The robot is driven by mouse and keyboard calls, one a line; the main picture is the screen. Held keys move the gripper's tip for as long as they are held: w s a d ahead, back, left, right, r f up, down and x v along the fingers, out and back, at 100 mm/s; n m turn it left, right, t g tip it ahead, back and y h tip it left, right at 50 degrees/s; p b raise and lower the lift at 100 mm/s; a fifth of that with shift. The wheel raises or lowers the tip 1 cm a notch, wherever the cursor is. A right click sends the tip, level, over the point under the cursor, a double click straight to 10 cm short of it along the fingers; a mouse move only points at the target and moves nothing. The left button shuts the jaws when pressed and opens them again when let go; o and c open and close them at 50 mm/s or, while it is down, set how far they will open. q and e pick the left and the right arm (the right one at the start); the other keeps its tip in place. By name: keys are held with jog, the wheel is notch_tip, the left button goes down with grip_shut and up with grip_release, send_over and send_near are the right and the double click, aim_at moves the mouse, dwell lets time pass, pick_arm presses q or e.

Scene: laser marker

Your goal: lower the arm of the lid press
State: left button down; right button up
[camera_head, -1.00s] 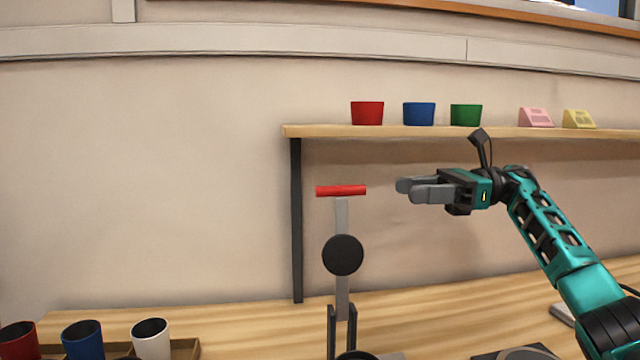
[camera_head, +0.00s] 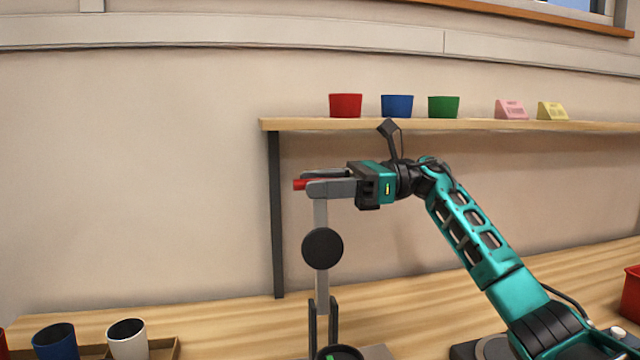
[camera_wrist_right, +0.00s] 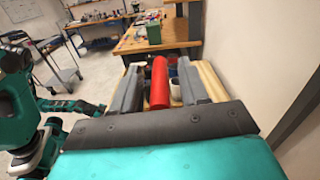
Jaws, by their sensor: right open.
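The lid press stands upright on the wooden table, with its grey arm (camera_head: 321,212) raised. A black round disc (camera_head: 322,249) sits partway up the arm, and a red bar handle (camera_head: 299,184) is at its top. My right gripper (camera_head: 326,181) is open with its fingers on either side of the handle, hiding most of it. In the right wrist view the red handle (camera_wrist_right: 160,84) lies between the two open grey fingers, with a gap showing beside it.
A wall shelf (camera_head: 350,124) behind holds red, blue and green cups plus pink and yellow blocks. A blue cup (camera_head: 56,342) and a white cup (camera_head: 127,340) stand in a wooden tray at lower left. A red container (camera_head: 631,294) is at the right edge.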

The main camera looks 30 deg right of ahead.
jog(key=shift+a, duration=0.15)
jog(key=shift+c, duration=0.2)
grip_shut()
dwell(0.4)
